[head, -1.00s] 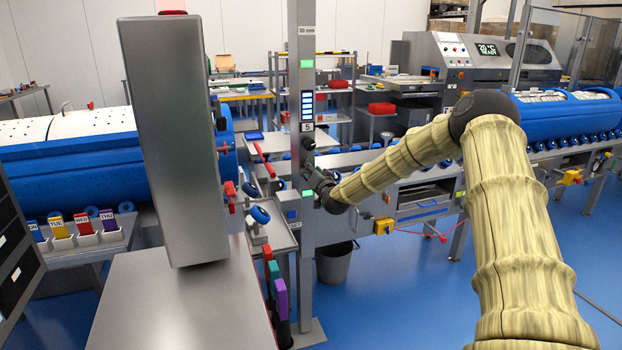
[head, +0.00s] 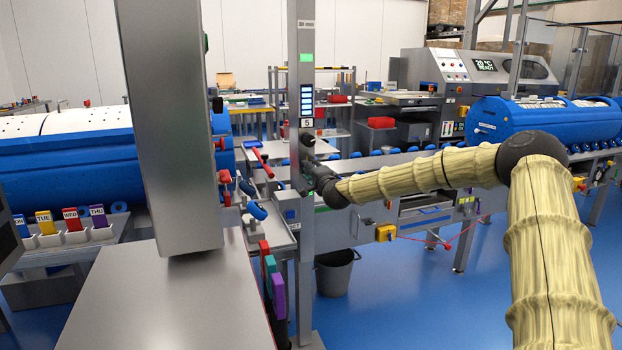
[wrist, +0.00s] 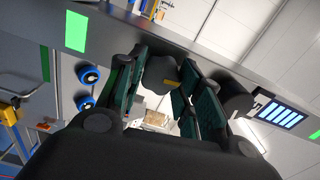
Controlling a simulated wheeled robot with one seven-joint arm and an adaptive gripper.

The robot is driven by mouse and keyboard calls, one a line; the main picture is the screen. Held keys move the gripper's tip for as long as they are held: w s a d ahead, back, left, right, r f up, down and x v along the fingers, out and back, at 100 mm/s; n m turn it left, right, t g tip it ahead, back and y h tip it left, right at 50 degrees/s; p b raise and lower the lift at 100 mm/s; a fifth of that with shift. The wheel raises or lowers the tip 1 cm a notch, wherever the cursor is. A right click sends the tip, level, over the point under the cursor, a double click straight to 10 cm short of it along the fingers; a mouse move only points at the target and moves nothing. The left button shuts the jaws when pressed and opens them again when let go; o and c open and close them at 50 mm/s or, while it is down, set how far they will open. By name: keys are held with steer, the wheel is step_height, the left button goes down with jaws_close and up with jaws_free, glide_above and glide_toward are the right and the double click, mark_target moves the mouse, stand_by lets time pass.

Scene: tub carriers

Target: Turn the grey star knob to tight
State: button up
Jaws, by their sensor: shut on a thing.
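The grey star knob (wrist: 157,72) shows in the wrist view as a dark grey lobed shape between my gripper's fingers, with a small yellow mark beside it. My gripper (wrist: 160,84) has its green-padded fingers on either side of the knob and is shut on it. In the head view my gripper (head: 313,172) is at the upright grey post (head: 306,230), and the star knob cannot be made out there. The knob's turn position relative to tight cannot be told.
A black round knob (head: 307,139) sits on the post just above my gripper; it also shows in the wrist view (wrist: 234,98). Coloured handles (head: 271,275) hang left of the post's foot. A bucket (head: 336,272) stands right. Blue floor is open at lower right.

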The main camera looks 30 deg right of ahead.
steer(key=shift+d+f+m+b, duration=0.1)
steer(key=shift+f+m+b, duration=0.1)
steer(key=shift+m+b, duration=0.35)
steer(key=shift+m, duration=0.25)
steer(key=o, duration=1)
steer(key=shift+s+d, duration=0.1)
steer(key=shift+o, duration=0.2)
steer(key=shift+r, duration=0.1)
steer(key=shift+a, duration=0.2)
steer(key=v, duration=1.1)
steer(key=shift+s, duration=0.4)
